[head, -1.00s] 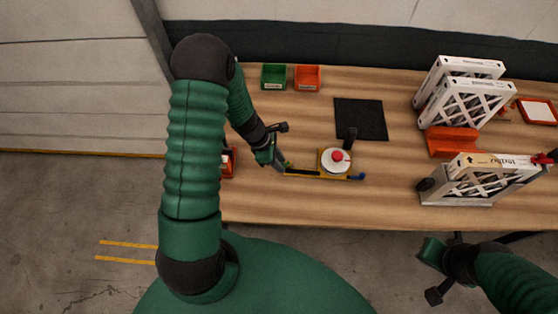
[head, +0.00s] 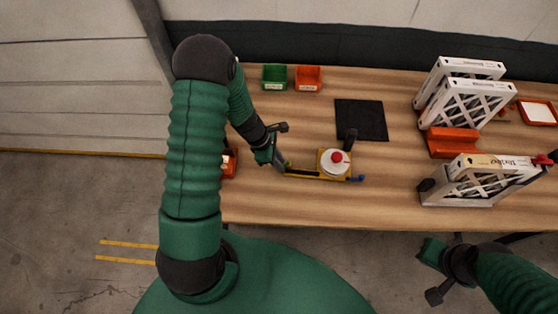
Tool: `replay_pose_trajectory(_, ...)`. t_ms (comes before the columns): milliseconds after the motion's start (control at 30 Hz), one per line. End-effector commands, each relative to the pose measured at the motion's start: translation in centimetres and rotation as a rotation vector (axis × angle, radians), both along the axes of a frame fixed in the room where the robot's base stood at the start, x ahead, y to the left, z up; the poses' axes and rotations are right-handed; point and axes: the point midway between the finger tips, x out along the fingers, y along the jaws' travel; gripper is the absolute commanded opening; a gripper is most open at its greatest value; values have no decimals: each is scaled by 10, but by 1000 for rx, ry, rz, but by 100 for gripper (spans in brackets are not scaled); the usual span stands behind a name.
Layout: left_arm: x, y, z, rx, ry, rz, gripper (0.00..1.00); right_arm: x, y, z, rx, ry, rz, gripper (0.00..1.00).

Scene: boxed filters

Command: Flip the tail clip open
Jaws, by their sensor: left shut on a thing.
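A yellow device (head: 310,176) lies on the wooden table, carrying a white disc (head: 328,165) with a red knob (head: 337,157). A black upright handle stands at its back and a small blue part (head: 356,179) sits at its right end. My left gripper (head: 279,162) is at the device's left end, shut on a part there. The fingers and the part between them are too small to tell apart clearly, and I cannot make out the tail clip for certain. My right gripper (head: 432,254) is low at the right, in front of the table edge and away from the device; its jaws are unclear.
A black mat (head: 360,119) lies behind the device. Green (head: 274,77) and orange (head: 308,78) bins stand at the back left. White-framed filters (head: 465,104) and an orange holder (head: 453,142) stand at the right. An orange item (head: 230,163) is partly behind my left arm.

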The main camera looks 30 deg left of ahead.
Motion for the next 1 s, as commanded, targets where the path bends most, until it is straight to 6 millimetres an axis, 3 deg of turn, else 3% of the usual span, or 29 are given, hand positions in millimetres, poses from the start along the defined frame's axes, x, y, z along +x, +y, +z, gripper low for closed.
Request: replay_pose_trajectory(1000,11,14,-1,1,0,-458,0,0,0,8,0,0,0,0)
